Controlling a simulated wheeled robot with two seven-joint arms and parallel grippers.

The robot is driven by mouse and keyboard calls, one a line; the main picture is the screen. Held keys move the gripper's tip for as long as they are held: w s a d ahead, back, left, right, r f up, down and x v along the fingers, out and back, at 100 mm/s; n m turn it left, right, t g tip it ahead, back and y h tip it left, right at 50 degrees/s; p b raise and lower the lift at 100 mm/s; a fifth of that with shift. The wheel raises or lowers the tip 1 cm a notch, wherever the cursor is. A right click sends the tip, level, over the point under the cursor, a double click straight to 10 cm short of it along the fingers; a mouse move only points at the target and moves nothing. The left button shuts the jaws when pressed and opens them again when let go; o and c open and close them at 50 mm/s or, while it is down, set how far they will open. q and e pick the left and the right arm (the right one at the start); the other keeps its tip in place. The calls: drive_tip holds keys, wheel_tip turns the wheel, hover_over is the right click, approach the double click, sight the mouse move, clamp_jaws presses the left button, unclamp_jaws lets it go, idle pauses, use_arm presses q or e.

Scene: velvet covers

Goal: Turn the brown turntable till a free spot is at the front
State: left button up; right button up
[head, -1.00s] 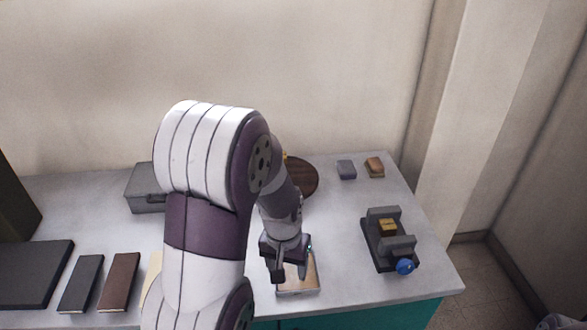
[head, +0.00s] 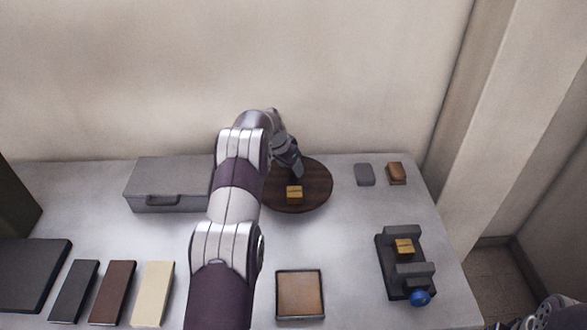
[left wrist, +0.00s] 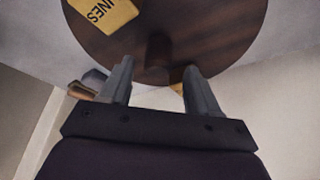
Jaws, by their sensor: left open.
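The round brown turntable (head: 318,187) stands at the back of the table, partly behind my left arm. A yellow block (head: 294,195) sits on its front part; the left wrist view shows a yellow block with dark lettering (left wrist: 104,12) on the turntable (left wrist: 225,25). Another small yellow bit (left wrist: 178,88) shows at the turntable's edge by one finger, mostly hidden. My left gripper (head: 298,172) is over the turntable, behind the front block. Its fingers (left wrist: 158,82) are apart, with a dark upright shape or shadow (left wrist: 158,48) beyond them. My right gripper is out of view.
A grey case (head: 165,185) stands left of the turntable. A shallow tan-topped tray (head: 300,293) is in front. A dark fixture (head: 390,255) holding a yellow block, with a blue knob (head: 420,298), is at right. Grey (head: 365,174) and brown (head: 397,173) blocks lie back right.

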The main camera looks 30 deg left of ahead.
sight(294, 176)
use_arm(q)
drive_tip(key=x, duration=0.3)
drive_tip(key=shift+s+d, duration=0.1)
drive_tip(key=shift+d, duration=0.05)
drive_tip(key=shift+w+f, duration=0.2)
drive_tip(key=shift+f, duration=0.2)
clamp_jaws()
